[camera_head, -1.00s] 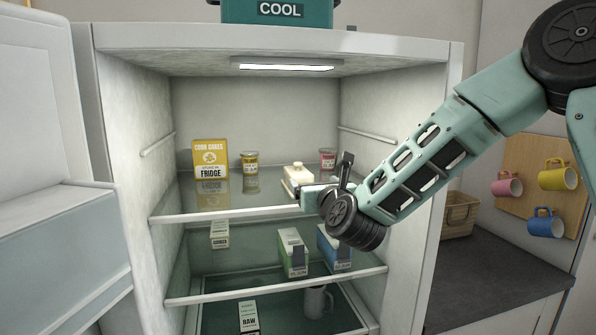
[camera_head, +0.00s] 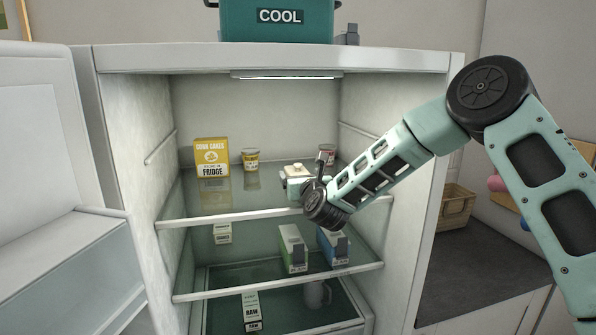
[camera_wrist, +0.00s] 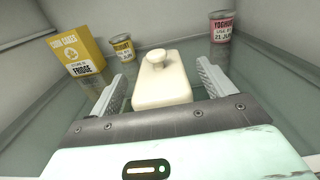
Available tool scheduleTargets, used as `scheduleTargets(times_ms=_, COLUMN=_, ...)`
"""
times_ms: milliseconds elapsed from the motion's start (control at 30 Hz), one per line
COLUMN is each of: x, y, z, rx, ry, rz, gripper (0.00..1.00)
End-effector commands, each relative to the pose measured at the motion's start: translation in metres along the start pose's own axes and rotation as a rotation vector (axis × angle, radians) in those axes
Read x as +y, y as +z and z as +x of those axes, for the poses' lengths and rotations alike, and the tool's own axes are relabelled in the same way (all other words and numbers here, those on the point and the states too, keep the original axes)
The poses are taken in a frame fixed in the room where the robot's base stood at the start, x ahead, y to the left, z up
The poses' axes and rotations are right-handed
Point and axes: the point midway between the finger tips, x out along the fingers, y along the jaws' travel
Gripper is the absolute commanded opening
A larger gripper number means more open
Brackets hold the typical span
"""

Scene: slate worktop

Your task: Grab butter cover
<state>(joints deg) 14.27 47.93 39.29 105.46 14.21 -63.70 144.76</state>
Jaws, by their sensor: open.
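The butter cover (camera_wrist: 163,84) is a cream, rounded box shape with a round knob on top. In the wrist view it lies between my two fingers, with a gap showing on each side. In the head view the butter cover (camera_head: 294,169) sits on the upper glass shelf, partly hidden by my gripper. My gripper (camera_wrist: 168,84) is open, one finger to the left and one to the right of the cover. In the head view my gripper (camera_head: 296,184) is inside the fridge at the front of the upper shelf. Any dish under the cover is hidden.
A yellow corn cakes box (camera_head: 211,158), a yellow-labelled jar (camera_head: 250,160) and a pink yoghurt jar (camera_wrist: 221,26) stand farther back on the shelf. Cartons in green (camera_head: 292,248) and blue (camera_head: 333,246) stand on the shelf below. Fridge walls flank both sides.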

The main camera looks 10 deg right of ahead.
Motion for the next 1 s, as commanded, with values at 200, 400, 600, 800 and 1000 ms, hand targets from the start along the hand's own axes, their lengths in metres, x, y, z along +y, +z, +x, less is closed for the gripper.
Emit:
scheduleTargets(times_ms=200, x=0.000, y=-0.001, z=0.001, rx=0.000, ry=0.000, rz=0.000, gripper=0.82)
scheduleTargets(times_ms=400, x=0.000, y=-0.001, z=0.000, rx=0.000, ry=0.000, rz=0.000, gripper=0.30)
scheduleTargets(times_ms=600, x=0.000, y=0.000, z=0.001, rx=-0.001, ry=0.000, rz=0.000, gripper=0.30)
scheduleTargets(times_ms=800, x=-0.001, y=0.011, z=0.001, rx=-0.004, ry=-0.003, rz=0.001, gripper=0.30)
scheduleTargets(times_ms=1000, x=-0.001, y=0.048, z=0.000, rx=-0.008, ry=-0.002, rz=0.001, gripper=0.30)
